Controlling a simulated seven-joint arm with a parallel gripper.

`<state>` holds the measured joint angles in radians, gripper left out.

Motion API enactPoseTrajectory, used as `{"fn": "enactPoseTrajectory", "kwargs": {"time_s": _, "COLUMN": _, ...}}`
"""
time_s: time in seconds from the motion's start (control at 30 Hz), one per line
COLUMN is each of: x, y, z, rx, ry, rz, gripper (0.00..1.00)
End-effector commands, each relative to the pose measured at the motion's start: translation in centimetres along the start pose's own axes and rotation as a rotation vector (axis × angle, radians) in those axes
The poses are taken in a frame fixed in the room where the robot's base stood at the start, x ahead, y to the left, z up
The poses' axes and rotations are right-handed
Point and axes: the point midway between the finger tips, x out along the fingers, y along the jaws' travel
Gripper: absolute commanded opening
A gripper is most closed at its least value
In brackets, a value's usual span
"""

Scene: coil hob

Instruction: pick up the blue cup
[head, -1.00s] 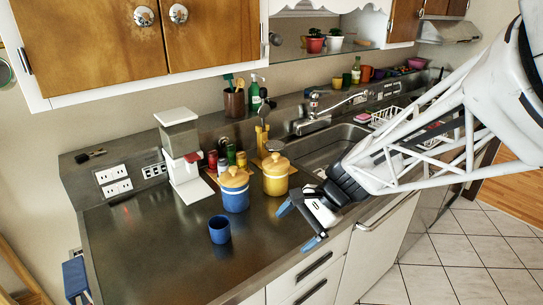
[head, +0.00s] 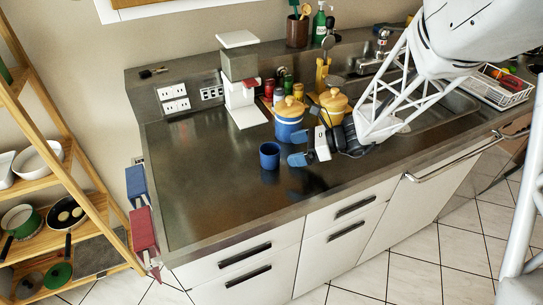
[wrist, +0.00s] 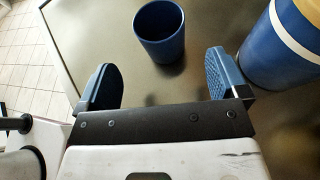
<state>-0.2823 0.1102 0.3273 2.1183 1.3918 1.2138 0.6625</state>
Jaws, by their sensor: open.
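The blue cup (head: 269,156) stands upright on the dark metal counter. It also shows in the wrist view (wrist: 160,32), ahead of the fingers and roughly centred between them. My gripper (head: 304,145) is to the right of the cup in the head view, apart from it. In the wrist view my gripper (wrist: 162,82) has its two blue-padded fingers spread wide with nothing between them.
A blue canister with a yellow lid (head: 290,122) stands close behind my gripper; its side (wrist: 285,45) is near the right finger. A yellow canister (head: 333,104) and a white coffee grinder (head: 242,85) stand further back. The counter's left part (head: 205,185) is clear.

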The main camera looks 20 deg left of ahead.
Motion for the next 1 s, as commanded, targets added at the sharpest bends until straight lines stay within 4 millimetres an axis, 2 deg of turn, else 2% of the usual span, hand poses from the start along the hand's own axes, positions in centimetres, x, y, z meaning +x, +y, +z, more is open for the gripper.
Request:
{"fn": "enactPoseTrajectory", "kwargs": {"time_s": 0.37, "x": 0.1, "y": 0.0, "z": 0.0, "rx": 0.002, "ry": -0.002, "rz": 0.0, "gripper": 0.92}}
{"fn": "enactPoseTrajectory", "kwargs": {"time_s": 0.73, "x": 2.4, "y": 0.0, "z": -0.1, "rx": 0.002, "ry": -0.001, "rz": 0.001, "gripper": 0.92}}
{"fn": "enactPoseTrajectory", "kwargs": {"time_s": 1.0, "x": 2.7, "y": 0.0, "z": -0.1, "rx": 0.001, "ry": -0.001, "rz": 0.0, "gripper": 0.92}}
